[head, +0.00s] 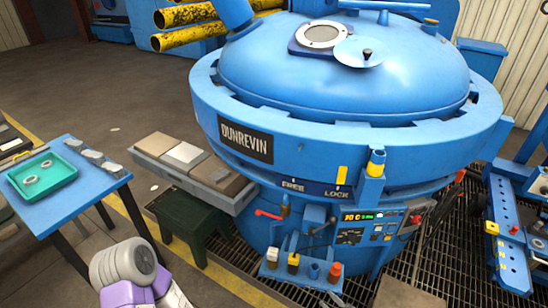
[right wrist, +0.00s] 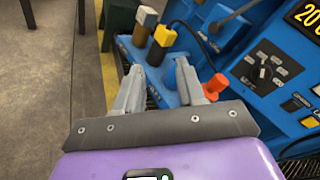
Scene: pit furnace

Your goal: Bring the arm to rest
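My right gripper (right wrist: 158,72) is open in the right wrist view, with its two grey fingers apart and nothing seen between them. It points at the small blue shelf (right wrist: 150,72) on the furnace front. In the head view only a small grey part of the right gripper (head: 332,299) shows at the bottom edge, below that shelf. A purple and grey link of my left arm shows at the lower left of the head view; the left gripper is out of view.
The blue furnace (head: 350,75) fills the centre. Its shelf carries a yellow-topped piece (right wrist: 162,40) and a red piece (right wrist: 215,85) close to the right fingers. A control panel (head: 360,226) sits above the shelf. A blue table (head: 95,188) with a green tray (head: 62,170) stands left.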

